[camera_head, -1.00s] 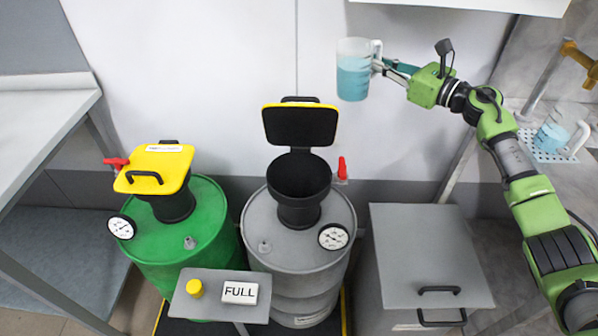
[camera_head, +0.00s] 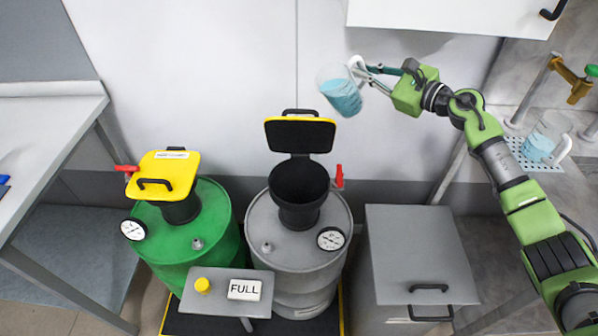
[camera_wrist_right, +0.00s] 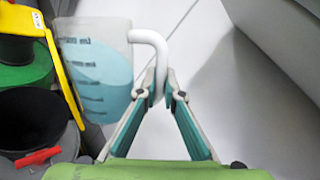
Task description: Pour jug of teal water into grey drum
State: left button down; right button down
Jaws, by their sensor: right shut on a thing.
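The jug of teal water (camera_head: 341,92) is held up in the air, tilted to the left, above and to the right of the grey drum's opening. My right gripper (camera_head: 362,72) is shut on its white handle; the jug also shows in the right wrist view (camera_wrist_right: 98,72), with the fingertips (camera_wrist_right: 163,84) at the handle. The grey drum (camera_head: 290,245) stands on the floor with its black funnel neck (camera_head: 299,186) open and its yellow-edged black lid (camera_head: 299,135) raised. The water is inside the jug. My left gripper is not in view.
A green drum (camera_head: 180,240) with a shut yellow lid (camera_head: 163,173) stands left of the grey one. A small stand with a FULL sign (camera_head: 244,290) is in front. A grey bin (camera_head: 415,250) stands right. Another jug of teal water (camera_head: 541,142) sits on the right counter.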

jog(key=shift+s+a+r, duration=0.1)
jog(key=shift+s+r, duration=0.05)
jog(key=shift+r, duration=0.25)
jog(key=shift+s+r+p, duration=0.15)
jog(key=shift+p, duration=0.2)
jog(key=shift+a+r+n+p, duration=0.2)
jog(key=shift+r+n+p, duration=0.2)
jog(key=shift+p, duration=0.25)
jog(key=shift+a+f, duration=0.1)
jog(key=shift+f, duration=0.1)
jog(key=shift+s+a+r+n+p, duration=0.2)
jog(key=shift+s+r+n+p, duration=0.1)
jog(key=shift+n+p, duration=0.4)
pick_arm(q)
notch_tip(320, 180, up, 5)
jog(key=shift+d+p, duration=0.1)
jog(key=shift+p, duration=0.3)
pick_arm(e)
jog(key=shift+a+f, duration=0.1)
jog(key=shift+a, duration=0.05)
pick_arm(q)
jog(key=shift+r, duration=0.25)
pick_arm(e)
jog(key=shift+h, duration=0.3)
pick_arm(q)
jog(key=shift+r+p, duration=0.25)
jog(key=shift+p, duration=0.25)
pick_arm(e)
jog(key=shift+a+n, duration=0.15)
jog(key=shift+n, duration=0.15)
